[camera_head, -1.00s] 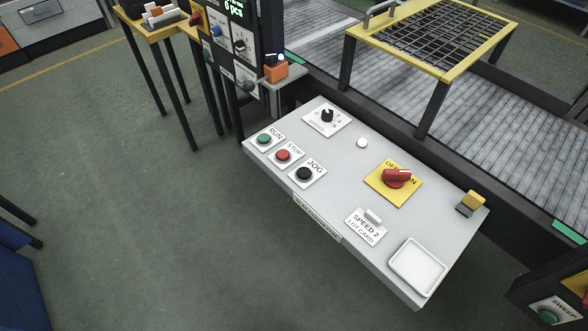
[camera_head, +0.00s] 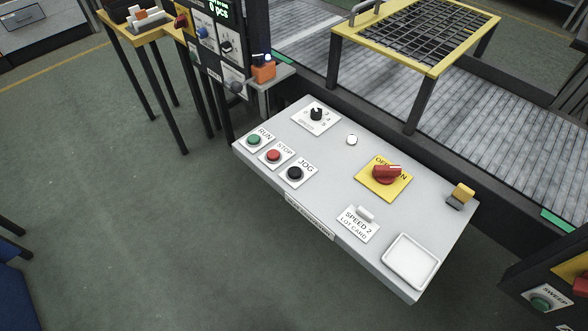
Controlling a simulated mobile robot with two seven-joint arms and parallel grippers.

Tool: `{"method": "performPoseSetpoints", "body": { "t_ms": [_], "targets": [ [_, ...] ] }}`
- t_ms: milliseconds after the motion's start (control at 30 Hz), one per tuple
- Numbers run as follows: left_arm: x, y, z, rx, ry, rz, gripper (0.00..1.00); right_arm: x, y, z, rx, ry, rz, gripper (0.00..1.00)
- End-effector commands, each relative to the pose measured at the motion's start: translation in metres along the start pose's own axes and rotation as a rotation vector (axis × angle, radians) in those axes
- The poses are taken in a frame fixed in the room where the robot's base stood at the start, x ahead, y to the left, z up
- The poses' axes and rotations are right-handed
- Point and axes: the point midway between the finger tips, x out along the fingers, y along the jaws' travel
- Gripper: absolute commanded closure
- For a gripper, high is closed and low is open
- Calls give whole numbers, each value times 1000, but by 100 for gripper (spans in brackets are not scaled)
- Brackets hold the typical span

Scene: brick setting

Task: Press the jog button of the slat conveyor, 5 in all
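The black JOG button (camera_head: 295,173) sits on a white plate near the front edge of the grey control panel (camera_head: 330,197). To its left are the red STOP button (camera_head: 274,156) and the green RUN button (camera_head: 254,140). A red rotary switch (camera_head: 386,174) on a yellow plate is to the right, with a black dial (camera_head: 316,114) at the back left. The slat conveyor (camera_head: 460,125) runs behind the panel. Neither of my grippers is in view, and nothing touches the JOG button.
A yellow-framed grid table (camera_head: 432,72) stands over the conveyor. A dark control post (camera_head: 236,45) with a display rises behind the panel's left end. The floor in front is clear.

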Motion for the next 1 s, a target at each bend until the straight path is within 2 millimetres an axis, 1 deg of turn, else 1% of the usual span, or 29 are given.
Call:
{"method": "performPoseSetpoints", "body": {
  "t_ms": [33, 200, 267, 300, 1000],
  "targets": [
    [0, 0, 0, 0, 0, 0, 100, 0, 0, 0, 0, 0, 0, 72],
    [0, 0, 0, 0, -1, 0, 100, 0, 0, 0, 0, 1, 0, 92],
    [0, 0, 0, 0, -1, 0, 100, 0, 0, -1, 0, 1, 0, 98],
    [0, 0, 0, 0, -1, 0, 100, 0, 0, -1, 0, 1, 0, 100],
    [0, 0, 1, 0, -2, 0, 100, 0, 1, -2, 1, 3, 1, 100]
  ]
}}
